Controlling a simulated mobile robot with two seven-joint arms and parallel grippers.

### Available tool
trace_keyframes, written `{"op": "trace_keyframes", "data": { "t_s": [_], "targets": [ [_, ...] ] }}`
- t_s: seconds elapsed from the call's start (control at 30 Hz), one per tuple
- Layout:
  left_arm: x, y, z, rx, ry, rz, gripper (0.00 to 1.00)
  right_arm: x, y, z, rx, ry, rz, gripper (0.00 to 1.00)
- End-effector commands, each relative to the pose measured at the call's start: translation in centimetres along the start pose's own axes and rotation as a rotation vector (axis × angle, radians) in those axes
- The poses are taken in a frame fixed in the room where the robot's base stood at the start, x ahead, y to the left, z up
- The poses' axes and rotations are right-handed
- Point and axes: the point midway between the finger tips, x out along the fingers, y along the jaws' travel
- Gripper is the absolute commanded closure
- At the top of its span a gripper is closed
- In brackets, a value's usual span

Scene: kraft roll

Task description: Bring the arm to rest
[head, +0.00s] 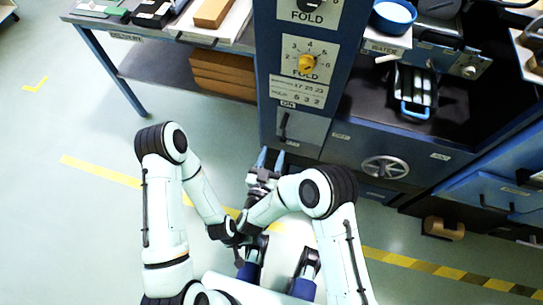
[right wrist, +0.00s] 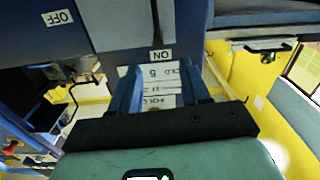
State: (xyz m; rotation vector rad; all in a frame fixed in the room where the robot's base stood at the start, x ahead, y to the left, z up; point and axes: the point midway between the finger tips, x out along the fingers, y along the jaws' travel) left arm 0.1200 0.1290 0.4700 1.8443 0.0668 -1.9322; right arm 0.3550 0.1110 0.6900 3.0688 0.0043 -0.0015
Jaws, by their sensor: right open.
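My right gripper (head: 270,158) is in front of the blue machine cabinet (head: 268,80), with its two blue fingers apart. In the right wrist view its fingers (right wrist: 160,85) are spread with nothing gripped between them, and a white label strip (right wrist: 160,78) shows beyond. My right arm (head: 345,235) bends inward at the front. My left arm (head: 160,215) is folded, with its wrist low near the middle; its fingers cannot be made out clearly.
A lever slot with an ON label (right wrist: 160,55) is close ahead. The cabinet carries a yellow dial (head: 306,63); a handwheel (head: 385,167) is to the right. A workbench (head: 150,45) stands at back left. Pale floor (head: 60,230) is clear at left.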

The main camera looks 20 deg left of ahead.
Motion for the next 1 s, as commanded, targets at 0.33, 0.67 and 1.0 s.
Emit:
{"op": "trace_keyframes", "data": {
  "t_s": [0.33,0.67,1.0],
  "targets": [
    [0.0,0.0,0.1,0.000,-0.002,0.000,0.29,-0.4,0.0,0.0,0.000,0.000,-0.001,0.54],
    [0.0,0.0,0.0,0.000,-0.001,0.000,0.29,-0.2,0.2,0.3,0.001,-0.011,-0.002,0.54],
    [0.0,0.0,0.0,0.000,0.000,0.000,0.29,-1.3,10.9,14.9,0.163,-0.609,-0.084,0.54]
  ]
}}
